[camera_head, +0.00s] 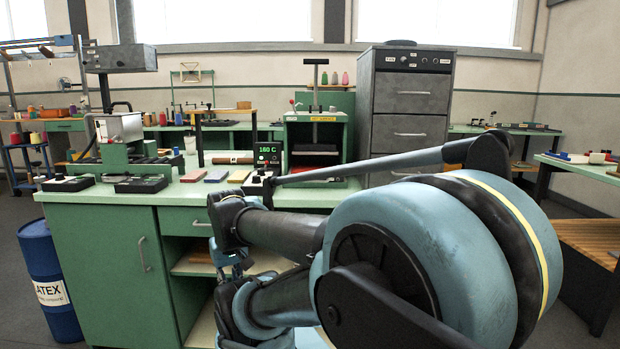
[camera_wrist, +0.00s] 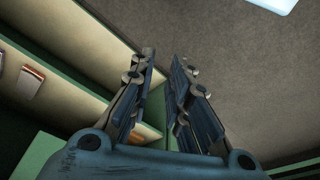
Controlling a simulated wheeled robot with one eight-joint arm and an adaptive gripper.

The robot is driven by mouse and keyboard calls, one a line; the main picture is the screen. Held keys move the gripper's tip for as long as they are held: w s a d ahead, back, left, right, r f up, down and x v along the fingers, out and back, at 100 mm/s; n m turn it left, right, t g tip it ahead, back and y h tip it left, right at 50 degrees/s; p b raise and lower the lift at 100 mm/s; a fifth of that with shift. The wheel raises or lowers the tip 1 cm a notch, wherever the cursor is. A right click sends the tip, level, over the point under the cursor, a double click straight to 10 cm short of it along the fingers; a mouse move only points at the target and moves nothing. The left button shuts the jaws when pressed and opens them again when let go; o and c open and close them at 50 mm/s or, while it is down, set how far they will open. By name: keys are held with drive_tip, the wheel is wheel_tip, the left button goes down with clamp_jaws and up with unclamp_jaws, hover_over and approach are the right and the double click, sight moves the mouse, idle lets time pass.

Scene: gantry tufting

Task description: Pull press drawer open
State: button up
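A green workbench (camera_head: 100,232) stands at the left of the head view. A drawer front (camera_head: 180,222) with a bar handle (camera_head: 202,224) is under its top; it looks shut, and my arm hides its right part. A green press (camera_head: 316,132) with a yellow label stands on the bench. I cannot tell which drawer is named the press drawer. My gripper shows in the wrist view (camera_wrist: 165,58), its two fingers apart with nothing seen held. A green cabinet edge lies behind the gap. In the head view my arm largely hides the gripper.
Open cream shelves (camera_wrist: 75,55) lie left of my fingers, with small brown items (camera_wrist: 28,84); bare floor (camera_wrist: 240,75) is at right. A blue barrel (camera_head: 50,285) stands left of the bench. A grey drawer cabinet (camera_head: 410,105) stands behind. Small blocks lie on the bench top.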

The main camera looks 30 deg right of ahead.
drive_tip(key=w+d+r+m, duration=0.6)
drive_tip(key=w+d+r, duration=0.1)
drive_tip(key=r, duration=0.4)
drive_tip(key=w+d+r+m, duration=0.7)
drive_tip(key=w+d+r, duration=0.1)
drive_tip(key=r, duration=0.4)
drive_tip(key=w+d+r+m, duration=0.2)
drive_tip(key=d+r+m, duration=0.2)
drive_tip(key=d, duration=0.4)
drive_tip(key=w+d+r+m+h, duration=0.15)
drive_tip(key=d+r+m, duration=0.25)
drive_tip(key=d, duration=0.4)
drive_tip(key=w+d+r+m, duration=0.2)
drive_tip(key=d+r+m, duration=0.15)
drive_tip(key=d, duration=0.45)
drive_tip(key=x, duration=1.6)
drive_tip(key=shift+s+a, duration=0.1)
drive_tip(key=shift+s, duration=0.15)
clamp_jaws()
